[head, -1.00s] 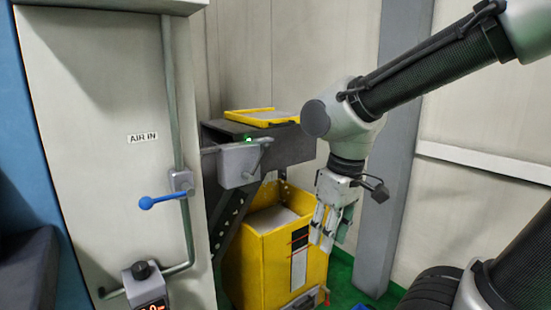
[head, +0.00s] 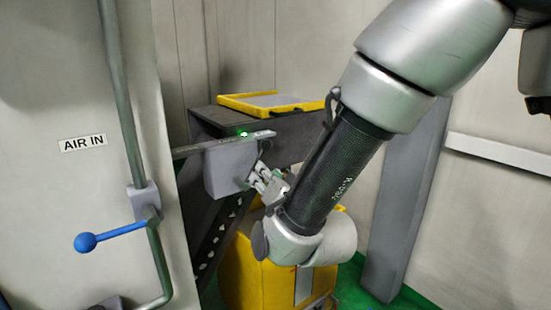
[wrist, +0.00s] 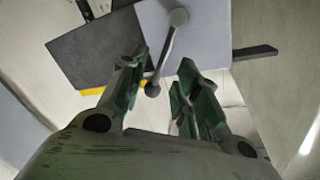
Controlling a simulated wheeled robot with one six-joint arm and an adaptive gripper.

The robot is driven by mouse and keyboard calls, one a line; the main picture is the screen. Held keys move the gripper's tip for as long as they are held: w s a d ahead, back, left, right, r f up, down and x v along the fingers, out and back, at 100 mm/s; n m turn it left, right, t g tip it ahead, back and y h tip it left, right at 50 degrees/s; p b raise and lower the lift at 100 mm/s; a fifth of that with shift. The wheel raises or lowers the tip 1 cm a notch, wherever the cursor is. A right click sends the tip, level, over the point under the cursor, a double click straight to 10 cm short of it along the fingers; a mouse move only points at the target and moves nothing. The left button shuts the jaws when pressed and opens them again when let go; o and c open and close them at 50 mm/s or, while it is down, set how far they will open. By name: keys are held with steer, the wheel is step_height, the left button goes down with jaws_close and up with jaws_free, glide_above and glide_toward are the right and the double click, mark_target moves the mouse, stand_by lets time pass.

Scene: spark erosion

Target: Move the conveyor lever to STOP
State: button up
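The conveyor lever is a thin grey rod with a round knob, on the grey control box (head: 227,168) at the conveyor's end. In the wrist view the lever (wrist: 165,52) runs from its pivot on the box face down to the knob. My gripper (wrist: 163,75) is open, with one finger on each side of the lever's knob end; contact with either finger cannot be made out. In the head view my gripper (head: 266,182) is just right of the box, partly hidden by my arm. The STOP marking is not readable.
A green light (head: 243,133) glows on the bar above the box. A yellow-rimmed tray (head: 270,97) lies on the dark conveyor (head: 290,135). A yellow bin (head: 250,280) stands below. A blue-handled air valve (head: 110,235) is on the left panel.

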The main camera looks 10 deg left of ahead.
mark_target(257, 161)
steer(key=shift+t, duration=0.4)
steer(key=x, duration=0.5)
steer(key=r+x, duration=0.1)
steer(key=x, duration=0.1)
steer(key=shift+w+a, duration=0.15)
steer(key=shift+w, duration=0.25)
jaws_close()
